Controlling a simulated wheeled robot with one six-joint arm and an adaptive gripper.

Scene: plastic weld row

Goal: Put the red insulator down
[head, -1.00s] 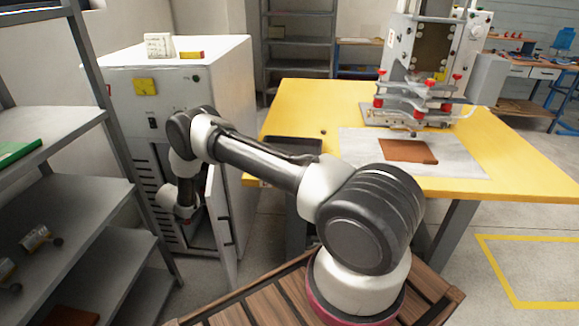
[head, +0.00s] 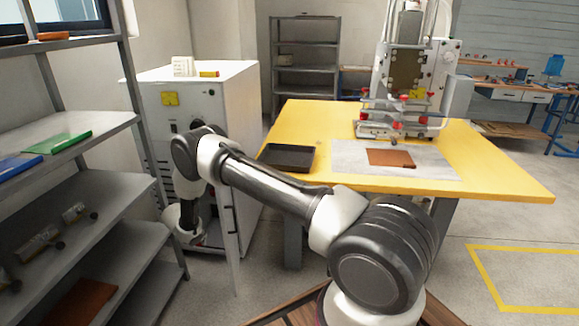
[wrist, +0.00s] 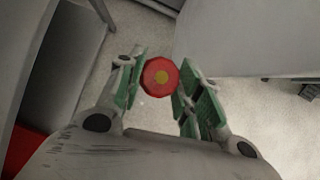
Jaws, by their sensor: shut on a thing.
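The fingers and the insulator cannot be made out there.
A yellow table (head: 500,175) holds a black tray (head: 287,157), a brown sheet (head: 390,158) and a welding press (head: 405,100). A grey shelf rack (head: 85,150) with green and blue items stands at the left. Open floor lies at the right.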

